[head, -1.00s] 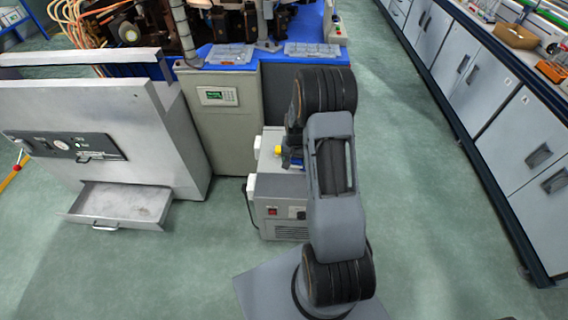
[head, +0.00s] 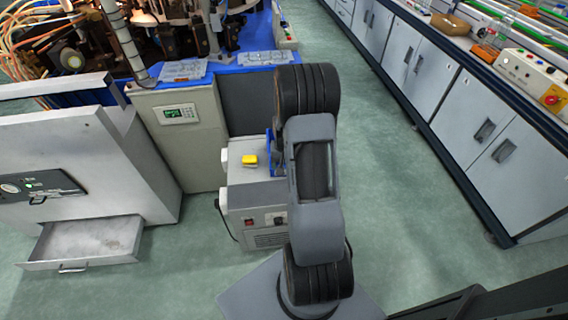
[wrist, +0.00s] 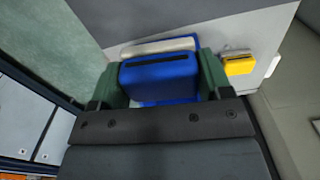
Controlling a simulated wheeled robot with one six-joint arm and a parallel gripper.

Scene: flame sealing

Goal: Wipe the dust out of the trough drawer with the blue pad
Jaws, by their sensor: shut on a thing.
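The trough drawer (head: 95,258) is pulled open at the foot of the grey cabinet at lower left in the head view. Its floor shows faint brownish dust (head: 88,237). My gripper (wrist: 160,82) has green fingers and is shut on the blue pad (wrist: 160,75), with one finger on each side. A pale slab shows behind the pad. In the head view only a blue edge (head: 271,150) shows; my arm hides the rest and the gripper. I cannot tell whether the pad touches the surface beneath it.
A yellow block (head: 249,160) sits on the grey box unit (head: 235,195) beside my arm, and also shows right of the gripper in the wrist view (wrist: 238,65). A control cabinet (head: 180,130) stands behind. Green floor (head: 190,245) is clear between drawer and unit. Benches line the right.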

